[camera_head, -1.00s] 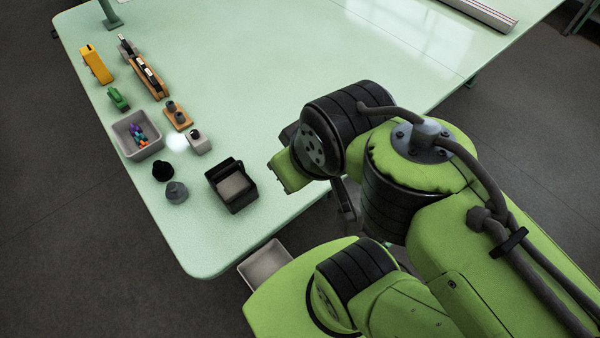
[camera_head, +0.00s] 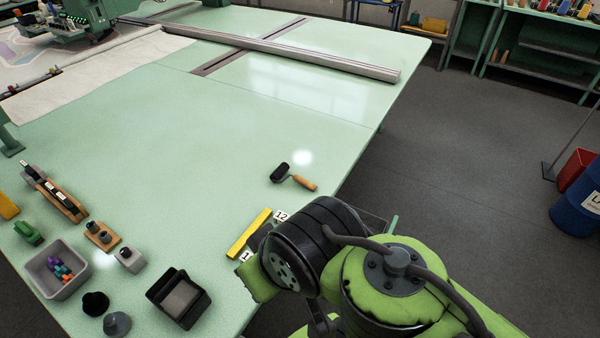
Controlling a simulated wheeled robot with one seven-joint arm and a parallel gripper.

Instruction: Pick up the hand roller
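The hand roller (camera_head: 292,177) lies on the pale green table (camera_head: 150,120) near its right edge. It has a black roller head at its left end and an orange-brown wooden handle pointing to the lower right. My green and black arm is at the lower right, nearer to the camera than the roller and apart from it. My gripper's fingers do not show; they are hidden behind or below the arm.
A black box (camera_head: 179,298), a grey bin (camera_head: 57,268) and small tools stand at the lower left. A long metal rail (camera_head: 300,58) crosses the far table. The middle is clear.

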